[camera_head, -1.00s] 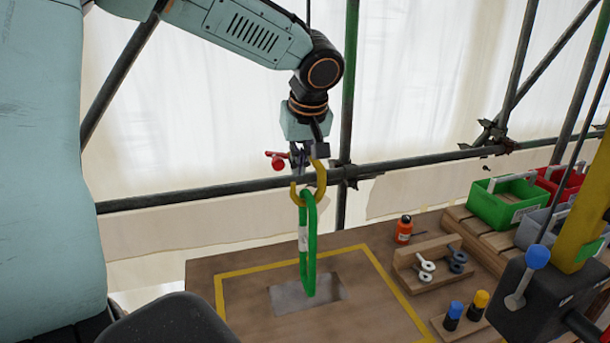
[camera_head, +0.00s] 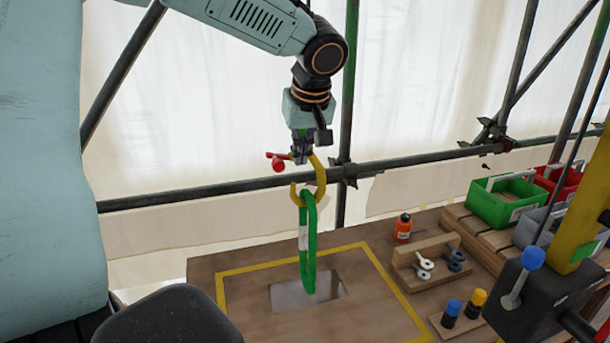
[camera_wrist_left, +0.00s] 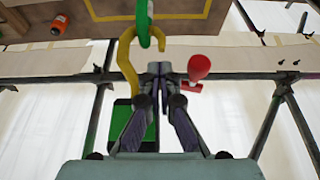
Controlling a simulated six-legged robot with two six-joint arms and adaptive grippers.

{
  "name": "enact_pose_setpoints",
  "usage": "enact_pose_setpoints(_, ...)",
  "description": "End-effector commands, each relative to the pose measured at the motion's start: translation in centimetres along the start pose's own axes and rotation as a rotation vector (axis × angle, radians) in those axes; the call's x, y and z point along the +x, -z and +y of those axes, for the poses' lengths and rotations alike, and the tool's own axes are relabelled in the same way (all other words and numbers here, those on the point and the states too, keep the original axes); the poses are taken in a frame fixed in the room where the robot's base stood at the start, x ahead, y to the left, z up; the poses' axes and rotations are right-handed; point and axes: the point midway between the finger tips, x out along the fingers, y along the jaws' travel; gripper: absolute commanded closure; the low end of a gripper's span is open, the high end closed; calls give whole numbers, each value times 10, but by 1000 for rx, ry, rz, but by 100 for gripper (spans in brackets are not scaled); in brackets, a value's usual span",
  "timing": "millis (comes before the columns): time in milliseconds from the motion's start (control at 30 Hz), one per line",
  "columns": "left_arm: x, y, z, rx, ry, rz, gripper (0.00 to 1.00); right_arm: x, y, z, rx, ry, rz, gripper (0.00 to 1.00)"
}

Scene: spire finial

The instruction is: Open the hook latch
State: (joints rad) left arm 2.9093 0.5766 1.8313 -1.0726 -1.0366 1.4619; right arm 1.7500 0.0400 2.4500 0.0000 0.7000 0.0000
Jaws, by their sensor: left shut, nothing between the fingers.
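The yellow hook (camera_head: 320,180) hangs below my left wrist, with a green sling loop (camera_head: 307,245) in its bend. The red latch knob (camera_head: 278,163) sticks out to the left, just above the hook. My left gripper (camera_head: 302,156) points down beside the knob and is shut and empty. In the left wrist view the closed fingertips (camera_wrist_left: 160,70) lie between the yellow hook (camera_wrist_left: 126,62) on the left and the red knob (camera_wrist_left: 199,68) on the right. I cannot tell whether the fingers touch the knob. The right gripper is not in view.
An orange bottle (camera_head: 403,228), a shackle rack (camera_head: 440,262) and a green bin (camera_head: 503,205) stand to the right. A scaffold tube (camera_head: 230,190) crosses behind the hook.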

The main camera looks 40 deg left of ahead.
Motion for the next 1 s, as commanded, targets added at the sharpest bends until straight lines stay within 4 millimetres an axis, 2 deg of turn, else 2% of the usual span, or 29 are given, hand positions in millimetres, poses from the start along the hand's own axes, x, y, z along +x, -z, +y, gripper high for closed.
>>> enact_pose_setpoints(1000,-24,10,4,-1,-1,1,100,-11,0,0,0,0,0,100)
